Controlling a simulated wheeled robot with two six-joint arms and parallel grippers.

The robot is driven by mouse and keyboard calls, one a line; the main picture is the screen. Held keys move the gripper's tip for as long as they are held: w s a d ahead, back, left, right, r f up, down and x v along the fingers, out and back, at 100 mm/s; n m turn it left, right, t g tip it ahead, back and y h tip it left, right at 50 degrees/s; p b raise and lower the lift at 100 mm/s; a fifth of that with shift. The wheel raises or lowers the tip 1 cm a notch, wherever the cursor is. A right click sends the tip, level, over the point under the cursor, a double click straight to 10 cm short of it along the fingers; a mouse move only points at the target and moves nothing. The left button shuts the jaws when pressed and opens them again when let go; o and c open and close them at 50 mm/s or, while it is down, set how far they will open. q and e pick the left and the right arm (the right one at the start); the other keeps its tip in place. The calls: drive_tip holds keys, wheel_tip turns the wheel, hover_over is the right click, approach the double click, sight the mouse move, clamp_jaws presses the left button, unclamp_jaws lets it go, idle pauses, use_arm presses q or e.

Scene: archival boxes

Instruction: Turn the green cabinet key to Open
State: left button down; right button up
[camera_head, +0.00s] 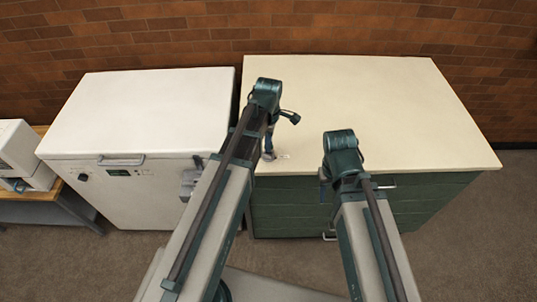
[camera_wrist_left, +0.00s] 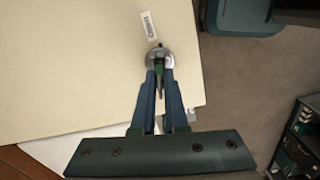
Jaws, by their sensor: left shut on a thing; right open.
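The green key (camera_wrist_left: 159,70) stands in a round metal lock (camera_wrist_left: 158,54) on the cream top of the cabinet, seen in the left wrist view. A small white label with dark lettering (camera_wrist_left: 149,26) lies just beyond the lock; I cannot read it surely. My left gripper (camera_wrist_left: 160,76) is shut on the key, its fingers on either side of it. In the head view my left gripper (camera_head: 268,151) is at the front left corner of the green cabinet (camera_head: 425,200), and the key is hidden there. My right gripper (camera_head: 323,182) is open and empty by the cabinet's front edge.
A white chest unit (camera_head: 140,110) with a handle and small display stands left of the cabinet, a narrow gap between. A white device (camera_head: 22,155) sits on a bench at far left. The rest of the cabinet top is clear. A brick wall (camera_head: 300,28) stands behind.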

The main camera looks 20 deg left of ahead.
use_arm(q)
drive_tip(key=shift+n, duration=0.5)
drive_tip(key=n, duration=0.3)
drive_tip(key=shift+c, duration=1.6)
unclamp_jaws()
wheel_tip(320, 180, up, 9)
drive_tip(key=p, duration=0.9)
